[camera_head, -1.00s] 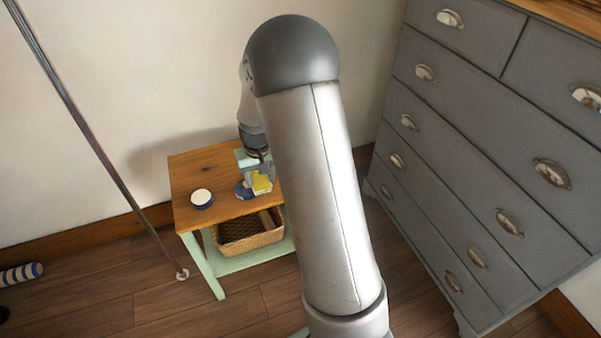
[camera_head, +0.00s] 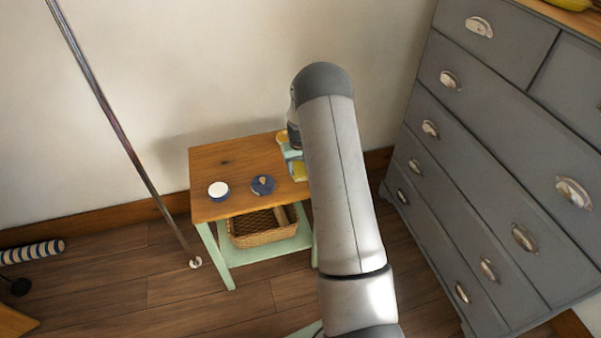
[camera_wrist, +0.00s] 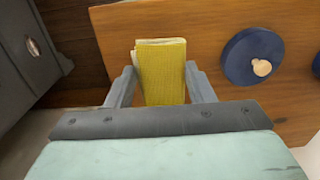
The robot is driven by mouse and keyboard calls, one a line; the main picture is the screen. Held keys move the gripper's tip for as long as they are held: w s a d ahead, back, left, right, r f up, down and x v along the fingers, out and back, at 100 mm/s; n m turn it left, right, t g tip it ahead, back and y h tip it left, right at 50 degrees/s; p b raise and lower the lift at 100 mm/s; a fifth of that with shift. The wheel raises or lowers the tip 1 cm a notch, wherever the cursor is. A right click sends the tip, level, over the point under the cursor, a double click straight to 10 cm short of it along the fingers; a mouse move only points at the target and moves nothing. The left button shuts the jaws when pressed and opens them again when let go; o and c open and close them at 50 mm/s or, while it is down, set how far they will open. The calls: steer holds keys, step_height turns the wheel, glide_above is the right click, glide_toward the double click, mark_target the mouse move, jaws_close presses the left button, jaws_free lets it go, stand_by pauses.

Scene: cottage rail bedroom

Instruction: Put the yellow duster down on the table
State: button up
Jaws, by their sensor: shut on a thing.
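The yellow duster (camera_wrist: 161,72) is a folded, textured cloth between my gripper's two fingers in the wrist view. My gripper (camera_wrist: 160,82) is shut on it. In the head view the duster (camera_head: 299,171) shows as a small yellow patch at the right side of the small wooden table (camera_head: 235,160). My arm hides part of that side. The table top (camera_wrist: 215,35) lies beneath or behind the duster in the wrist view. I cannot tell whether the duster touches it.
A dark blue round thing with a pale knob (camera_head: 263,185) and a white-topped round tin (camera_head: 218,190) stand on the table. A wicker basket (camera_head: 262,236) sits on the lower shelf. A grey chest of drawers (camera_head: 490,150) stands at right. The table's back left is clear.

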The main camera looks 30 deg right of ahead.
mark_target(301, 173)
steer(key=shift+w+d+f, duration=0.15)
steer(key=shift+d+f, duration=0.05)
steer(key=shift+f, duration=0.1)
steer(key=shift+f+p, duration=0.35)
steer(key=shift+f, duration=1.15)
steer(key=shift+f, duration=0.25)
steer(key=o, duration=0.9)
steer(key=shift+r, duration=0.1)
steer(key=shift+r, duration=0.1)
